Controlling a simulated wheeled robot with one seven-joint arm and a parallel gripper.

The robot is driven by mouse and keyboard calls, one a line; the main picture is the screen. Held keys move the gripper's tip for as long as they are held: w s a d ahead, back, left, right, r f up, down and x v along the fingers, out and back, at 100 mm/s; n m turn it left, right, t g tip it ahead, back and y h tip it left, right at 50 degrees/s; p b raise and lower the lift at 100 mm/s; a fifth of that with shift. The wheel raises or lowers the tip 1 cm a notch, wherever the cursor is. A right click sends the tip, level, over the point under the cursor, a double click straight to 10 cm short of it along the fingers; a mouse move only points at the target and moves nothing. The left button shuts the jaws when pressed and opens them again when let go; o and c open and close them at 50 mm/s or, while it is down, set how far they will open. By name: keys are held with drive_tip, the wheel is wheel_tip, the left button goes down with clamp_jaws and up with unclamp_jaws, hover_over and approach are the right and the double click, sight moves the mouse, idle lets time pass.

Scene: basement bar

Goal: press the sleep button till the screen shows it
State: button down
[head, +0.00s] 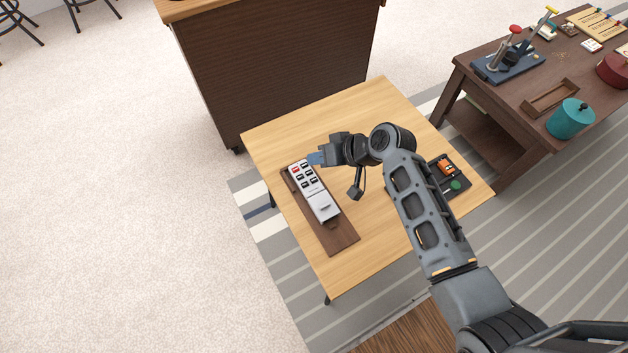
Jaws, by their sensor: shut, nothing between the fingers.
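A long white remote-like device (323,206) lies on a dark wooden board (343,237) on the light wooden table. Several dark buttons and one red button (295,170) sit on its upper part. Their labels are too small to read, so I cannot tell which is the sleep button. No lit screen can be made out. My gripper (314,158) is shut and empty, with its blue fingertips at the upper right end of the device, close to the top buttons. I cannot tell whether they touch it.
The light wooden table (278,133) has bare room behind my gripper. A black tray (461,194) with an orange item (445,167) and a green item (455,185) lies to the right, partly hidden by my arm. A dark cabinet (275,60) stands behind, and a cluttered dark table (500,105) at right.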

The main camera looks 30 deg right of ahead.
sight(318, 181)
wheel_tip(318, 181, down, 7)
drive_tip(key=b, duration=0.5)
drive_tip(key=shift+r, duration=0.15)
idle(1.7)
drive_tip(key=shift+f, duration=0.45)
drive_tip(key=shift+f+b, duration=0.3)
drive_tip(key=shift+b, duration=0.2)
idle(0.5)
drive_tip(key=shift+r+p, duration=0.7)
drive_tip(key=shift+r, duration=0.05)
wheel_tip(318, 181, up, 5)
drive_tip(key=p, duration=0.4)
drive_tip(key=shift+p, duration=0.3)
